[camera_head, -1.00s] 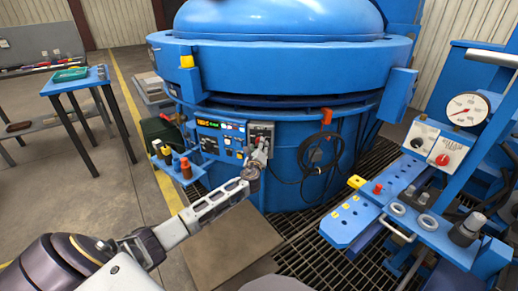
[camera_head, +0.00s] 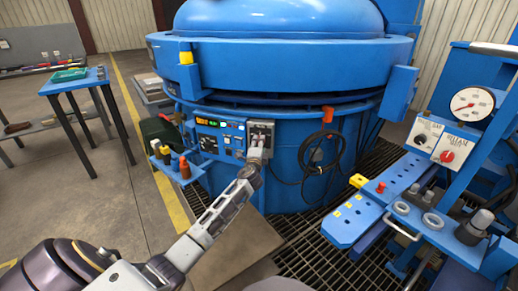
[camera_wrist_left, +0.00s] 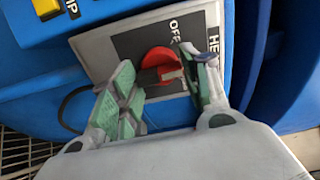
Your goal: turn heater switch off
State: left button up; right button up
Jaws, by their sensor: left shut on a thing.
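The heater switch is a red round knob (camera_wrist_left: 158,62) on a dark plate marked OFF and "HE…" in the left wrist view. Its grey switch box (camera_head: 262,128) sits on the blue furnace front in the head view. My left gripper (camera_wrist_left: 162,70) is at the knob, with one green-padded finger on each side, shut on it. In the head view the left gripper (camera_head: 255,152) covers the lower part of the box and hides the knob. The knob's exact pointer setting is hard to read. My right gripper is not in view.
A control panel (camera_head: 220,139) with a lit display is left of the switch box. A black cable (camera_head: 318,155) hangs to its right. A small shelf with bottles (camera_head: 172,165) juts out at left. A blue bench with a gauge (camera_head: 472,104) stands at right.

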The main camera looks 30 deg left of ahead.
pick_arm(q)
jog(key=n, duration=0.9)
jog(key=shift+f+n+b, duration=0.15)
jog(key=shift+n+b, duration=0.15)
jog(key=shift+b, duration=0.05)
jog(key=o, duration=1)
jog(key=shift+v, duration=6.05)
